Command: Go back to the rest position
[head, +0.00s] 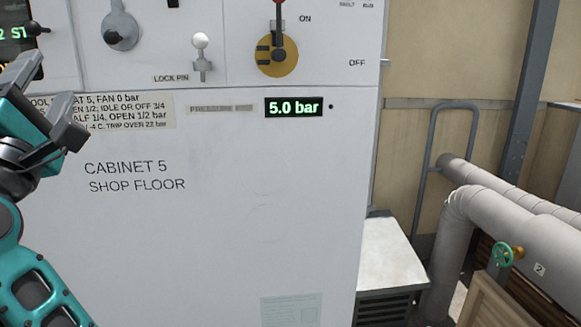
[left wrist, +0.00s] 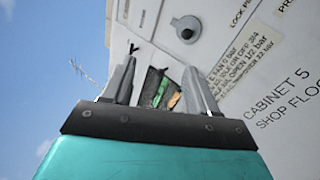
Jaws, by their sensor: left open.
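My left gripper (head: 52,88) is at the left edge of the head view, in front of the white cabinet (head: 230,220) marked "CABINET 5 SHOP FLOOR". Its two grey fingers are apart, with nothing seen between them. In the left wrist view the open left gripper (left wrist: 162,72) points at the upper left part of the cabinet (left wrist: 235,110), where a dark panel with green and orange marks (left wrist: 160,90) shows between the fingers. I cannot tell whether the fingers touch anything. My right gripper is in neither view.
The cabinet carries a red-handled lever on a brass disc (head: 277,57), its handle up near "ON", a white-knobbed lock pin (head: 201,55), a grey round fitting (head: 121,30) and a "5.0 bar" display (head: 292,107). Right are thick pipes (head: 500,215) with a green valve wheel (head: 502,255).

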